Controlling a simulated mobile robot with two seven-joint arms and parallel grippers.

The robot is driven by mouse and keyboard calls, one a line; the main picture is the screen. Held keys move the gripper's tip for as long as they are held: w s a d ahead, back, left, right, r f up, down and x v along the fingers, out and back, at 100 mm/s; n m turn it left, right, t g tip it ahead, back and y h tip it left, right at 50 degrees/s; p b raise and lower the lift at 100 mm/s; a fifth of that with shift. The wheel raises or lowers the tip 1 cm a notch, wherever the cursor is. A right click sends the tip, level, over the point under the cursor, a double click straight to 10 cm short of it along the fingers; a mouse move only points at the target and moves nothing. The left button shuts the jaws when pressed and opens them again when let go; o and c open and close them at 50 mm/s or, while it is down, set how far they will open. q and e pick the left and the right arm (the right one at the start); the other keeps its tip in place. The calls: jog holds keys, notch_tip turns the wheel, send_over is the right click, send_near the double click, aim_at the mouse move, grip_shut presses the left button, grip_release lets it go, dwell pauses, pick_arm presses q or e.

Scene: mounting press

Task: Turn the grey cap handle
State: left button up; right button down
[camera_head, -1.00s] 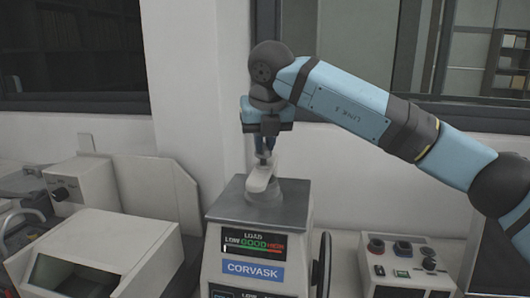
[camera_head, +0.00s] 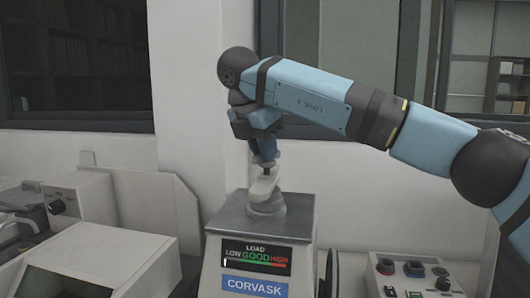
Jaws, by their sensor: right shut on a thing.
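The grey cap handle (camera_head: 264,187) sits on a round cap (camera_head: 267,205) on top of the CORVASK press (camera_head: 250,255). The handle is a light grey bar, pointing roughly toward the camera. My right gripper (camera_head: 264,168) reaches down from above, tilted, and is shut on the handle's upper part. The fingertips are small and partly hidden by the wrist. The load display on the press front reads LOW, GOOD, HIGH, with a small white mark at its left end. My left gripper is not in view.
A control box (camera_head: 415,280) with several knobs and buttons stands to the right of the press. A cream machine (camera_head: 100,250) stands to the left. A white wall and pillar are close behind the press.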

jog(key=m, duration=0.1)
jog(key=m+g+p, duration=0.1)
jog(key=m, duration=0.1)
jog(key=shift+a+f+m+h, duration=0.1)
jog(key=shift+a+m+h, duration=0.1)
jog(key=shift+m+h, duration=0.15)
jog(key=m+g+p, duration=0.1)
jog(key=m, duration=0.1)
jog(key=shift+w+m+h+p, duration=0.1)
jog(key=shift+m+h+p, duration=0.15)
jog(key=shift+m+p, duration=0.1)
jog(key=shift+w+m+g+p, duration=0.1)
jog(key=shift+m+g+p, duration=0.55)
jog(key=shift+m, duration=0.55)
jog(key=shift+f+m+p, duration=0.1)
jog(key=shift+m+p, duration=0.2)
jog(key=shift+m, duration=0.2)
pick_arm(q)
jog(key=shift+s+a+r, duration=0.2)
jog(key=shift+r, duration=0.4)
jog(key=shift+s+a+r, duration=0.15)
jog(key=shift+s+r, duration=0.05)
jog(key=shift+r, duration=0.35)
pick_arm(e)
jog(key=shift+f+m+g, duration=0.1)
jog(key=shift+m+g, duration=0.35)
jog(key=shift+m, duration=0.15)
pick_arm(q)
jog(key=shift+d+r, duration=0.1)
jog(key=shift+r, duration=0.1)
